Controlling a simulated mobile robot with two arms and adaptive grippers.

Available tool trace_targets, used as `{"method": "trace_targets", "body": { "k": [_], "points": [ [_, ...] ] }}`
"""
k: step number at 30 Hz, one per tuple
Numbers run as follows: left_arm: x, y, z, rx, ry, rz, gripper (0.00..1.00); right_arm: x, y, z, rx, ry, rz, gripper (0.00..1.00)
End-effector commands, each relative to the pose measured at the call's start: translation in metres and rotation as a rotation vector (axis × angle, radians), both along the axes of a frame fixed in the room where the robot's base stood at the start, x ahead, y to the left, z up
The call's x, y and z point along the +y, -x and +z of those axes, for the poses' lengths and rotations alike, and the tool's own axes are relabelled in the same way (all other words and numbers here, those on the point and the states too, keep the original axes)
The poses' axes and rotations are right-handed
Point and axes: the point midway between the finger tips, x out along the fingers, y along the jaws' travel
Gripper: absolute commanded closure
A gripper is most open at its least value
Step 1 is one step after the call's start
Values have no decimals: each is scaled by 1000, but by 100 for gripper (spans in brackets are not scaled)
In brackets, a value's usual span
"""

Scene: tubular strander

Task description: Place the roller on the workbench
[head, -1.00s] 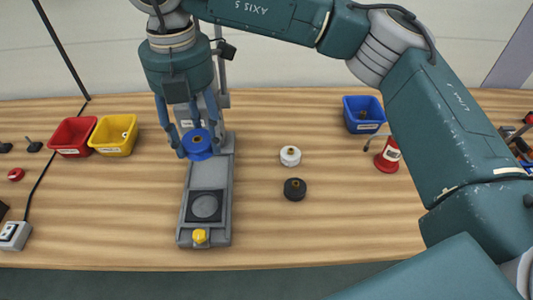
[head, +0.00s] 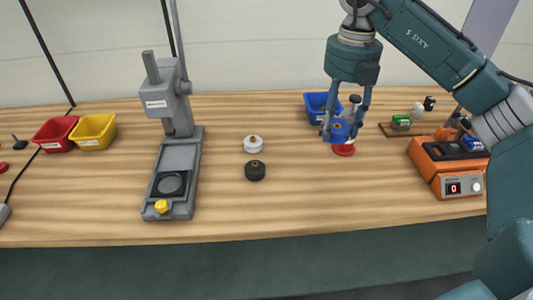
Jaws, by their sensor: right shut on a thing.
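My right gripper (head: 342,124) points down at the right of the middle and is shut on a blue roller (head: 339,131) with a brass-coloured centre. The roller appears held above the wooden workbench (head: 300,193); the exact gap is hard to judge. Behind it in the picture, a red-based object (head: 343,150) is partly hidden by the roller and fingers. A white roller (head: 253,144) and a black roller (head: 255,170) stand on the bench left of the gripper. My left gripper is not in view.
A grey press stand (head: 180,158) with a yellow knob stands left of the rollers. A blue bin (head: 315,104) is behind the gripper; red (head: 55,133) and yellow (head: 93,130) bins are far left. An orange device (head: 447,165) stands right. The front middle bench is clear.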

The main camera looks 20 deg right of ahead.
Motion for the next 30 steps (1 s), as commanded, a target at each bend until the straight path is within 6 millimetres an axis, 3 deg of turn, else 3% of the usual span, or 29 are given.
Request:
{"method": "trace_targets", "body": {
  "k": [5,21,30],
  "points": [
    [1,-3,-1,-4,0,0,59,-1,1,-9,2,0,2,100],
    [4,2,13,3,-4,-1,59,-1,1,-132,3,0,1,100],
    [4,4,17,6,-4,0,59,-1,0,-162,0,0,0,100]
  ]
}}
